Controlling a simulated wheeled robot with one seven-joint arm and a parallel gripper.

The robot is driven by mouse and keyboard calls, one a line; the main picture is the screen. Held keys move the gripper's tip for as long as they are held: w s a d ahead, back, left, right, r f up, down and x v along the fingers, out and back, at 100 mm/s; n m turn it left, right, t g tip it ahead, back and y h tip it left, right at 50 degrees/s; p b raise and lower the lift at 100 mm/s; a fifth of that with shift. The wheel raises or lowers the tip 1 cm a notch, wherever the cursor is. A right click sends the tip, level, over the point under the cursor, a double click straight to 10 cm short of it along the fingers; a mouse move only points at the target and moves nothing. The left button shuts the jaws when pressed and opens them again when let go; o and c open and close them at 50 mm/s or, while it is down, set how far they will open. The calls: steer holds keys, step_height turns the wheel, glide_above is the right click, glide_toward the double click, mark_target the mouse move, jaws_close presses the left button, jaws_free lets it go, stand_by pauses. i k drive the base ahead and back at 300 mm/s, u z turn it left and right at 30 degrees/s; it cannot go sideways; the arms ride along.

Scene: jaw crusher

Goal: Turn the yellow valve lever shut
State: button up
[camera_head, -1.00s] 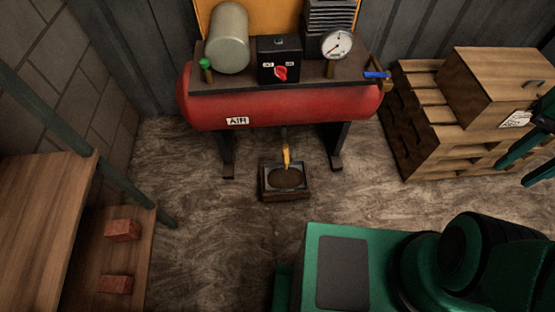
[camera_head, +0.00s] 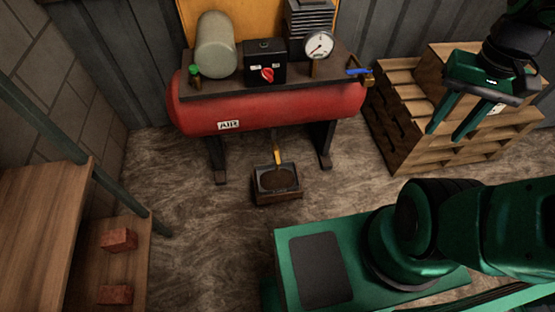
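The yellow valve lever (camera_head: 277,152) hangs under the red air tank (camera_head: 270,113), pointing down at the tank's underside. A small dark drain tray (camera_head: 277,197) sits on the floor right below it. My gripper (camera_head: 449,136) is at the right, in front of the wooden crate and pallets, with its two green fingers spread and nothing between them. It is well apart from the lever, to its right. The pipe end above the lever is too small to make out.
On the tank are a red switch (camera_head: 267,74), a gauge (camera_head: 318,44), a green knob (camera_head: 194,71) and a blue-handled valve (camera_head: 358,71). Pallets (camera_head: 397,145) stand right of the tank. Wooden shelves with bricks (camera_head: 118,239) stand at left.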

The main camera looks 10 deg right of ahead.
mark_target(276, 150)
steer(key=k, duration=1.75)
steer(key=u, duration=0.5)
steer(key=i, duration=1.5)
